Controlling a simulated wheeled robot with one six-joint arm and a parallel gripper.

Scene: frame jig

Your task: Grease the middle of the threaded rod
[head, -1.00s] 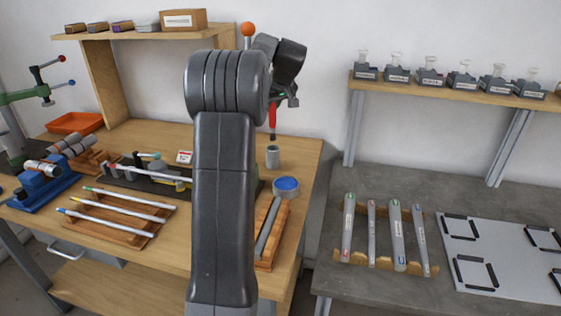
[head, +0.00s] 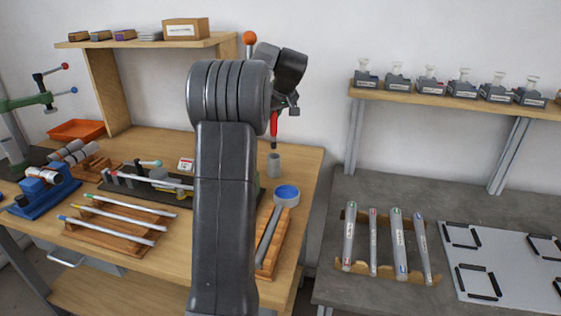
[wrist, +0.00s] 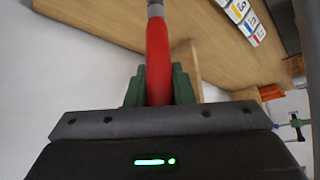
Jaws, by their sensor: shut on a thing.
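My gripper (head: 274,112) is shut on the red handle of a brush (head: 273,124). The brush hangs down with its dark tip just above a grey cup (head: 274,165), apart from it. In the wrist view the red handle (wrist: 158,55) sits between the green fingers (wrist: 158,88).
My arm hides part of the bench. A rack of tipped rods (head: 115,222), a dark fixture (head: 150,185) and a blue vise (head: 45,190) stand left. A wooden shelf (head: 140,43) rises behind. A grey table (head: 390,300) with tubes stands right, past a gap.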

